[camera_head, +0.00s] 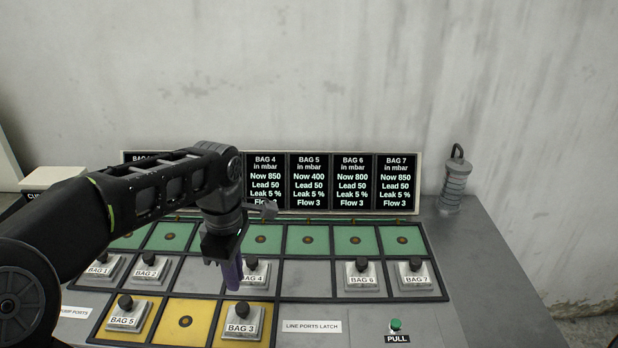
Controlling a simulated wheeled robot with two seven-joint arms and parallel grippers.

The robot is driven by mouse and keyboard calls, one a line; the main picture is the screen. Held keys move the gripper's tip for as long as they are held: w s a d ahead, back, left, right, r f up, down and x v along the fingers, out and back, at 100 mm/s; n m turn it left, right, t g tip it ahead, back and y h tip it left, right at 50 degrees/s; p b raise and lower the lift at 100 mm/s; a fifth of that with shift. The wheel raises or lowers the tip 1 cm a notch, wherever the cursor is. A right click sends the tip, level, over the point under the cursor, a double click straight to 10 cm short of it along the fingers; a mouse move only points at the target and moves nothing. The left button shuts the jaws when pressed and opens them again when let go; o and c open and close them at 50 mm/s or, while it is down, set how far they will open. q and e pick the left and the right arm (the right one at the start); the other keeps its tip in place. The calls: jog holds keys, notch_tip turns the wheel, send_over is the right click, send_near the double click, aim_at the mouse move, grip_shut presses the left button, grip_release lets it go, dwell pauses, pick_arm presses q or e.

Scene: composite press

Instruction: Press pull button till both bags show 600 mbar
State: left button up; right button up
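The green pull button (396,325) stands at the front right of the panel, above its PULL label (398,338). The display board (421,184) reads Bag 4 850, Bag 5 400, Bag 6 800 and Bag 7 850 mbar. My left arm hides the Bag 2 and Bag 3 readings and most of Bag 1's screen. The Bag 5 block (126,318) and Bag 3 block (239,324) sit on yellow cells. My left gripper (232,278) points down just left of the Bag 4 block (256,274), far left of the button. Its finger gap is not visible.
Bag 1 (101,271), Bag 2 (149,269), Bag 6 (361,278) and Bag 7 (414,278) blocks stand in the grey row. The middle yellow cell (185,321) is empty. A grey cylinder with a ring (454,183) stands back right. The right tabletop is clear.

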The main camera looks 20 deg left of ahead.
pick_arm(q)
grip_shut()
dwell(0.3)
dwell(0.4)
